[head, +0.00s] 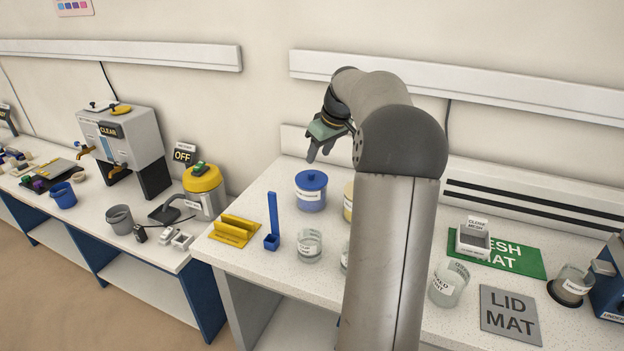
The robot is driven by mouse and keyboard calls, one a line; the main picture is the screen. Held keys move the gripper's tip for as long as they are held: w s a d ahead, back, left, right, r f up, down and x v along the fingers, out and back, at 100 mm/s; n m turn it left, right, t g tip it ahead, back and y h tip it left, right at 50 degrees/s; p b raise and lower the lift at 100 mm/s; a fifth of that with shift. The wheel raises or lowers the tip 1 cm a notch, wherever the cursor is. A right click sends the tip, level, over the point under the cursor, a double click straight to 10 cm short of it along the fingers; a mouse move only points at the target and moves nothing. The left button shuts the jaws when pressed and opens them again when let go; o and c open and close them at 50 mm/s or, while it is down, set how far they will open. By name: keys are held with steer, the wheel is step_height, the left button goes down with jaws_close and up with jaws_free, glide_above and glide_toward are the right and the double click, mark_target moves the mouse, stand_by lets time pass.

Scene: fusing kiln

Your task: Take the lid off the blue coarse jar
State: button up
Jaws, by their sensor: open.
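The blue jar (311,196) stands upright near the back of the white speckled bench, with a white label on its front. Its blue lid (311,179), with a small knob, is on top. My gripper (318,155) is open and empty, above the lid and apart from it, with its fingers pointing down. A grey lid mat (509,313) lies bare at the front right of the bench. The label on the jar is too small to read.
A yellow jar (348,203) beside the blue one is partly hidden by my arm. A blue upright scoop (273,222), a yellow rack (234,231) and a glass beaker (310,246) stand in front. A green mesh mat (520,262) with a white box (473,243) lies right.

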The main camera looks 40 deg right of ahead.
mark_target(312, 172)
steer(key=p+x, duration=0.1)
steer(key=x, duration=0.6)
steer(key=shift+w+d+f, duration=0.1)
steer(key=shift+d+f, duration=0.05)
steer(key=shift+f, duration=0.15)
jaws_close()
